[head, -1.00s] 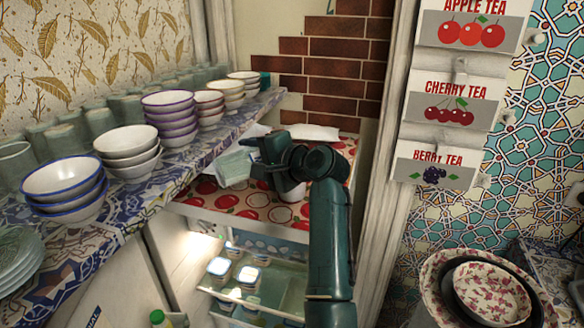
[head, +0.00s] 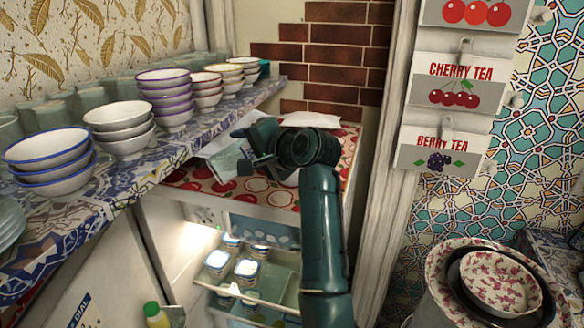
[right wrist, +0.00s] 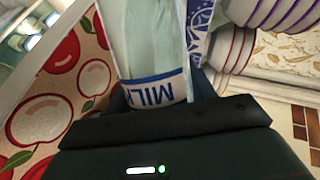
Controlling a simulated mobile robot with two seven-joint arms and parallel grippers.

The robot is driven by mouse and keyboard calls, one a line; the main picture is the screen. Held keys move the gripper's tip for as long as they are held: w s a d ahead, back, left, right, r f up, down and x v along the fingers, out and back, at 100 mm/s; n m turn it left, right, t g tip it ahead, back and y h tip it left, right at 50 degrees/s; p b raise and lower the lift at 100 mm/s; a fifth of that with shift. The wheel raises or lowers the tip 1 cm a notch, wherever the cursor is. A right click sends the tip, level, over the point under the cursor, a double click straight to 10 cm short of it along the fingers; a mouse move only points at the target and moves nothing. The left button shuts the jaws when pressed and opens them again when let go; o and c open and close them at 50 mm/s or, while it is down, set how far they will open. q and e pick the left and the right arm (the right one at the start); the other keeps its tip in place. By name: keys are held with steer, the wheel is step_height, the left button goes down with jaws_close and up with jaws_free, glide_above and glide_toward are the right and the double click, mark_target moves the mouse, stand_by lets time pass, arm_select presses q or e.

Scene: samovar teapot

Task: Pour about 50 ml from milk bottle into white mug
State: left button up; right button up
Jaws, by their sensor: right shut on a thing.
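My right gripper (head: 256,150) is over the cherry-patterned top of the fridge, beside the tiled shelf. It is shut on the milk bottle (right wrist: 158,88), whose clear pale glass and blue-and-white MILK label fill the middle of the right wrist view. In the head view a pale greenish shape (head: 228,160) shows at the gripper's left; I cannot tell whether it is the bottle or a cloth. A small white shape (head: 291,179) is partly hidden under my right wrist; I cannot tell whether it is the white mug. My left gripper is not in view.
Stacked bowls (head: 122,128) and green cups line the tiled shelf (head: 165,155) on the left. A brick wall (head: 340,60) stands behind. The fridge below is open, with small jars (head: 247,270) inside. Tea boxes (head: 460,85) hang on the right.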

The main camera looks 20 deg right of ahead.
steer(key=shift+r+p, duration=0.2)
steer(key=shift+p, duration=0.15)
steer(key=shift+d+f+n+p, duration=0.1)
steer(key=shift+n+p, duration=0.2)
steer(key=shift+f+n+p, duration=0.2)
steer(key=shift+n+p, duration=0.1)
steer(key=shift+f+h, duration=0.15)
steer(key=shift+h, duration=0.25)
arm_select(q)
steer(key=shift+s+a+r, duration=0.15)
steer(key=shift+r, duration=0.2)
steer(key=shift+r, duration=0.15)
